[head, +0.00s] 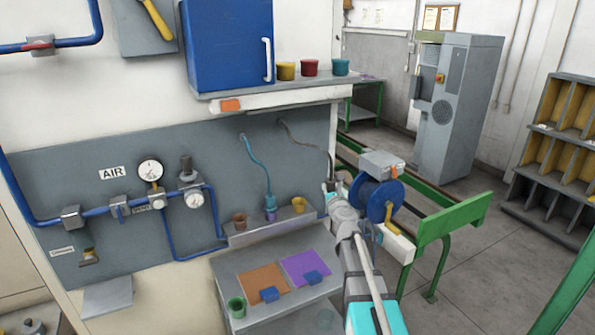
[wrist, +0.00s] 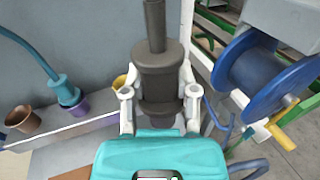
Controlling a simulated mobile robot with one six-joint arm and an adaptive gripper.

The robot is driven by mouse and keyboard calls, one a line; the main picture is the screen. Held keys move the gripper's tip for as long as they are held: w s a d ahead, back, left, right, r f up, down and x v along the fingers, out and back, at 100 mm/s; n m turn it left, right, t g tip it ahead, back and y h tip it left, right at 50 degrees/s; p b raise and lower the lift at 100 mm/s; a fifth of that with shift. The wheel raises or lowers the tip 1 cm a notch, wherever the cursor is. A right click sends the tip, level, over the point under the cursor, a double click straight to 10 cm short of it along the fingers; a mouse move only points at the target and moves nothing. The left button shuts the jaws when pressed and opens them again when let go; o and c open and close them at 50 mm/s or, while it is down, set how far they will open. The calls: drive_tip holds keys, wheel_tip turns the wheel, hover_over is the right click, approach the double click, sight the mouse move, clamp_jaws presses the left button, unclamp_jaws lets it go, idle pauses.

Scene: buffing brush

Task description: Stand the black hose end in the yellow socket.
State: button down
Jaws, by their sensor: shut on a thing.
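My gripper (wrist: 158,92) is shut on the black hose end (wrist: 160,68), with one finger on each side of its thick body. The hose end looks roughly upright in the wrist view. In the head view the black hose (head: 311,147) runs from the wall panel down to my gripper (head: 331,187). The yellow socket (head: 299,204) stands on a small ledge, to the left of and below my gripper. In the wrist view the yellow socket (wrist: 119,83) is partly hidden behind my left finger. The hose end is apart from it.
A teal hose end (head: 269,201) stands in the purple socket (head: 270,215). A brown socket (head: 239,220) is left of it on the ledge (head: 262,231). A blue reel (head: 376,200) with a yellow handle stands close to the right of my gripper.

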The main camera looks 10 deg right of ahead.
drive_tip(key=w+a+n+y, duration=0.1)
drive_tip(key=w+a+y, duration=0.1)
drive_tip(key=w, duration=0.2)
drive_tip(key=w+a+n+y, duration=0.1)
drive_tip(key=w+a+y, duration=0.1)
drive_tip(key=w, duration=0.3)
drive_tip(key=w+a+n+y, duration=0.2)
drive_tip(key=w+a, duration=0.1)
drive_tip(key=w, duration=0.2)
drive_tip(key=shift+a+g, duration=0.35)
drive_tip(key=shift+g, duration=0.05)
drive_tip(key=shift+w+a+y, duration=0.1)
drive_tip(key=shift+a+y, duration=0.1)
drive_tip(key=shift+y, duration=0.1)
drive_tip(key=shift+f, duration=0.25)
drive_tip(key=shift+f+b, duration=2.25)
drive_tip(key=shift+b, duration=0.3)
drive_tip(key=shift+f+b, duration=2.45)
drive_tip(key=shift+f, duration=0.05)
drive_tip(key=shift+c, duration=1.5)
unclamp_jaws()
